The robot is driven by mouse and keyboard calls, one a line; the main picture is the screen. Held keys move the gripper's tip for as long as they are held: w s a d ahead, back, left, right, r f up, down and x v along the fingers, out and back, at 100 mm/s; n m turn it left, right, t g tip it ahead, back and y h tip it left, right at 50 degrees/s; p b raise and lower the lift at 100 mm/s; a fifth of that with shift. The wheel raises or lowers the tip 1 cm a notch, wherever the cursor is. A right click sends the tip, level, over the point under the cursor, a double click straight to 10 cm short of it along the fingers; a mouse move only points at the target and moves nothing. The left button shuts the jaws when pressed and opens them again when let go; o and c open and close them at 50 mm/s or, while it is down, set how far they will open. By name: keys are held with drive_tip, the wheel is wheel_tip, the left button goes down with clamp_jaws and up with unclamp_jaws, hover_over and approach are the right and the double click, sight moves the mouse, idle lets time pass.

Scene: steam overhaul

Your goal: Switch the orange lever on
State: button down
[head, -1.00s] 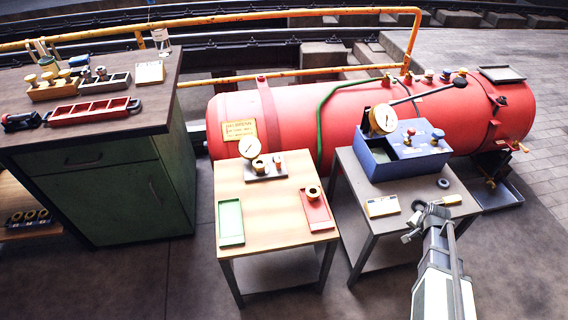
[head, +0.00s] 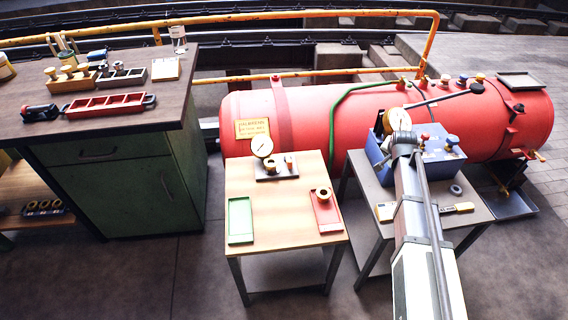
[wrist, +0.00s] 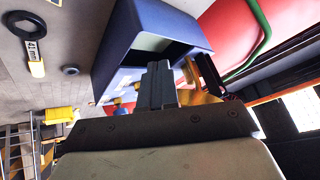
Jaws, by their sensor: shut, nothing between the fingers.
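My gripper (wrist: 161,85) is shut and empty in the wrist view, in front of the open side of the blue box (wrist: 133,45). In the head view my arm reaches over the grey table to the blue box (head: 437,160), and the fingertips are hidden. The orange handle is well to the right of my gripper. An orange-brown part (wrist: 197,92) lies just right of my fingers in the wrist view, unclear what.
The red boiler (head: 340,120) lies behind, with a long black-knobbed lever (head: 476,88) on top. A wooden table (head: 270,215) stands left. A tray (head: 510,203) lies below the boiler's right end.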

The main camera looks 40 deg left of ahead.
drive_tip(key=s+a+f+n, duration=0.1)
drive_tip(key=s+a+n, duration=0.2)
drive_tip(key=s+a, duration=0.5)
drive_tip(key=s+a+f+n+h, duration=0.1)
drive_tip(key=s+a+n, duration=0.2)
drive_tip(key=s+a, duration=0.5)
drive_tip(key=s+a+f+n, duration=0.1)
drive_tip(key=s+a+n, duration=0.3)
drive_tip(key=a, duration=1.5)
drive_tip(key=s, duration=0.4)
drive_tip(key=shift+s+a+f+h, duration=0.15)
drive_tip(key=shift+s+f+h, duration=0.1)
drive_tip(key=shift+h, duration=0.15)
approach(287, 165)
drive_tip(key=shift+x, duration=2.2)
